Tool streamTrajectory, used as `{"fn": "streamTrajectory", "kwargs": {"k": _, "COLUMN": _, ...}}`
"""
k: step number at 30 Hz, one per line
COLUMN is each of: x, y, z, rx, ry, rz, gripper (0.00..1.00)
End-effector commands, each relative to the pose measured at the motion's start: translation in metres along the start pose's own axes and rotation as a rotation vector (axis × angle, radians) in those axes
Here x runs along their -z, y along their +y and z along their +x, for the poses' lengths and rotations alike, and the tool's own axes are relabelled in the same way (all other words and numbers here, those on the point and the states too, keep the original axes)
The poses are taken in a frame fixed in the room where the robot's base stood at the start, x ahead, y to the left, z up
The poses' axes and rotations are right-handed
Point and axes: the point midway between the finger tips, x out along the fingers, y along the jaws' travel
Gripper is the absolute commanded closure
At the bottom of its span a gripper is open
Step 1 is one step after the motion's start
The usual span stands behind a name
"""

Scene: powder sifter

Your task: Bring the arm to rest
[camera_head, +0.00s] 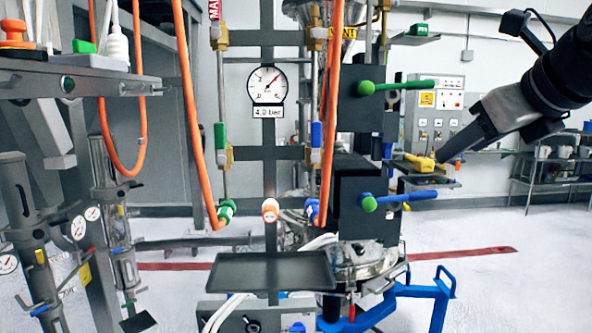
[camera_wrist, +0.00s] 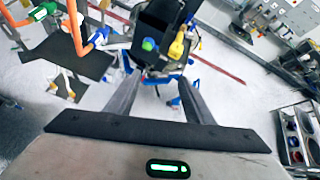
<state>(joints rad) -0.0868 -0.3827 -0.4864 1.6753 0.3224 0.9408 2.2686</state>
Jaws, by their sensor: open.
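My gripper (camera_head: 440,158) reaches in from the upper right in the head view, its tip close to a yellow handle (camera_head: 420,163) beside the dark valve blocks. In the wrist view my gripper (camera_wrist: 157,75) is open, with two dark fingers apart and nothing held between them. Beyond the fingertips the wrist view shows the dark block with a green knob (camera_wrist: 148,45) and the yellow handle (camera_wrist: 178,46). From these views I cannot tell whether a finger touches the handle.
Green (camera_head: 405,85) and blue (camera_head: 393,201) handles stick out right from the blocks. Orange hoses (camera_head: 183,100) hang at left and centre. A pressure gauge (camera_head: 267,85) and a dark tray (camera_head: 270,270) are at centre. A blue frame (camera_head: 425,291) stands below. Floor at right is open.

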Motion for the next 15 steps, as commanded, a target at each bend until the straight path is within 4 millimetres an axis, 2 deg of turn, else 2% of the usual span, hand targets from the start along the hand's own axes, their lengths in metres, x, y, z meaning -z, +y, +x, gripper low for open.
{"fn": "streamTrajectory", "kwargs": {"k": 8, "x": 0.066, "y": 0.109, "z": 0.012, "rx": -0.2, "ry": 0.091, "rz": -1.036, "gripper": 0.52}}
{"fn": "streamTrajectory", "kwargs": {"k": 12, "x": 0.11, "y": 0.159, "z": 0.013, "rx": -0.334, "ry": 0.093, "rz": -1.605, "gripper": 0.52}}
{"fn": "streamTrajectory", "kwargs": {"k": 15, "x": 0.145, "y": 0.188, "z": 0.011, "rx": -0.439, "ry": 0.075, "rz": -1.992, "gripper": 0.52}}
